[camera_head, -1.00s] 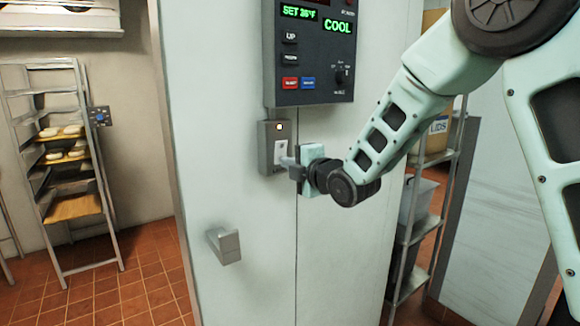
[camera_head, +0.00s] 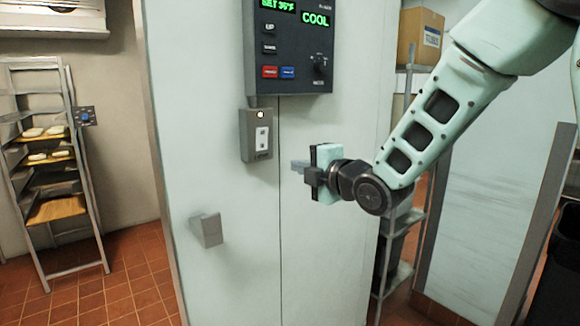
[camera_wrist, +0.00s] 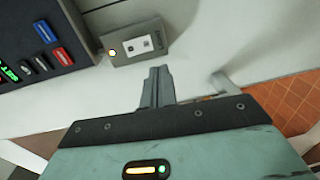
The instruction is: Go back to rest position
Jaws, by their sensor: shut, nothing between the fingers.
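My gripper (camera_head: 299,166) is shut and empty in the head view, to the right of the grey switch box (camera_head: 257,135) and clear of it. In the wrist view my gripper (camera_wrist: 158,72) points at the pale cabinet front, its two fingers together. The switch box (camera_wrist: 135,42) shows above the fingers there, with a lit amber lamp and a white switch plate. My arm reaches in from the upper right of the head view.
A dark control panel (camera_head: 290,45) reading COOL is on the cabinet (camera_head: 330,260) above the switch box. A door handle (camera_head: 206,230) juts out lower left. A rack (camera_head: 55,165) with trays stands left. A shelf with a cardboard box (camera_head: 421,38) stands right.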

